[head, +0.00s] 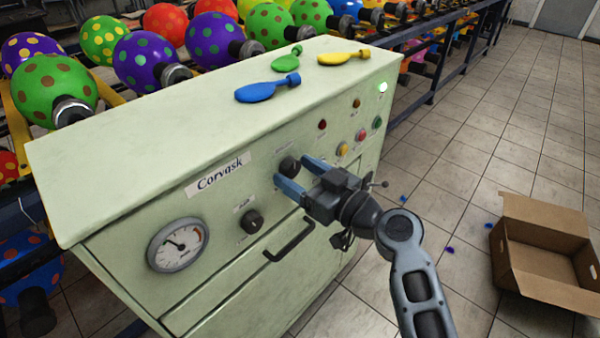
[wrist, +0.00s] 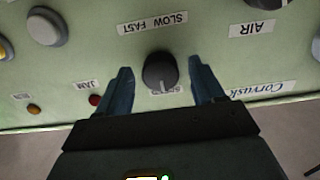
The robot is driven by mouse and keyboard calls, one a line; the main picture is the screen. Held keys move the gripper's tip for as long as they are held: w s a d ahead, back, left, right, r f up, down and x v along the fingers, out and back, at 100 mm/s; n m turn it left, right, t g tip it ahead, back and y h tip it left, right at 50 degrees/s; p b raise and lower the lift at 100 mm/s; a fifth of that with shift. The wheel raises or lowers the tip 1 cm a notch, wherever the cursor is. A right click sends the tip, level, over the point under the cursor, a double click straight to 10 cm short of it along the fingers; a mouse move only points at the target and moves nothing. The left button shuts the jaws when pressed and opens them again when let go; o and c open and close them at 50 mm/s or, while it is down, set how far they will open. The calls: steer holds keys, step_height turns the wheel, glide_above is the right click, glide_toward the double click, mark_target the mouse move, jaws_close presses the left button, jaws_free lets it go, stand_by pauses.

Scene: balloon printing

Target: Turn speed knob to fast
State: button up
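The black speed knob (head: 289,165) is on the front panel of the pale green Corvusk machine (head: 140,130). In the upside-down wrist view, the knob (wrist: 158,72) sits beside a "SLOW FAST" label (wrist: 153,23); a second label on its other side is partly hidden. In the wrist view, my gripper (wrist: 160,68) has one finger on each side of the knob, with a visible gap on both sides.
The air knob (head: 252,222), a gauge (head: 178,245) and a black handle (head: 290,241) are nearby on the panel. Coloured buttons (head: 342,150) lie to the right. Flat balloons, including a blue one (head: 267,88), lie on top. An open cardboard box (head: 545,255) stands on the floor.

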steer(key=c, duration=1)
